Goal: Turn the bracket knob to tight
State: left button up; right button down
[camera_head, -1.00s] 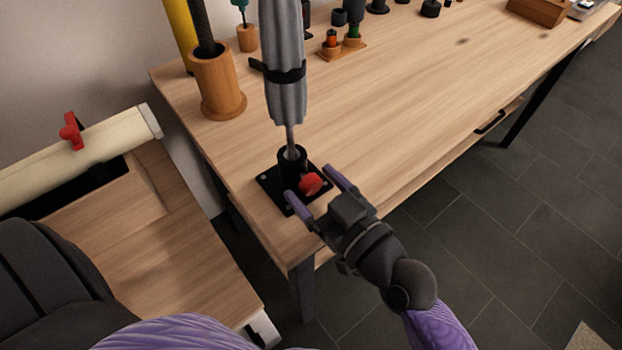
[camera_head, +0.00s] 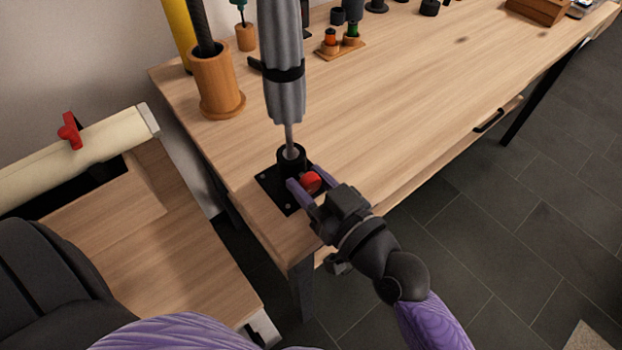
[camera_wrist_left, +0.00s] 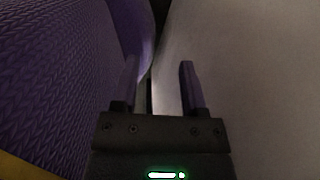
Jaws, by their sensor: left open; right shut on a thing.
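The red bracket knob (camera_head: 311,183) sits on the side of a black bracket (camera_head: 291,160) with a square base plate near the table's front left corner. A closed grey umbrella (camera_head: 284,65) stands upright with its shaft in the bracket's socket. My right gripper (camera_head: 309,178) has its purple fingers on either side of the knob and is shut on it. The knob's marking cannot be made out. My left gripper shows only in the left wrist view (camera_wrist_left: 160,85); it is open and empty, away from the bracket.
A wooden cylindrical holder (camera_head: 218,85) with dark and yellow poles near it stands at the back left. A small wooden stand (camera_head: 340,48) with coloured pieces is further back. A bench with a cream roll (camera_head: 85,150) is at left. The table's middle (camera_head: 400,90) is clear.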

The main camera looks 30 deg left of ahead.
jog(key=m, duration=0.2)
jog(key=shift+m, duration=0.3)
jog(key=shift+c, duration=1.3)
grip_release()
jog(key=shift+d, duration=0.1)
jog(key=v, duration=0.9)
jog(key=shift+s+d, duration=0.2)
jog(key=shift+d, duration=0.15)
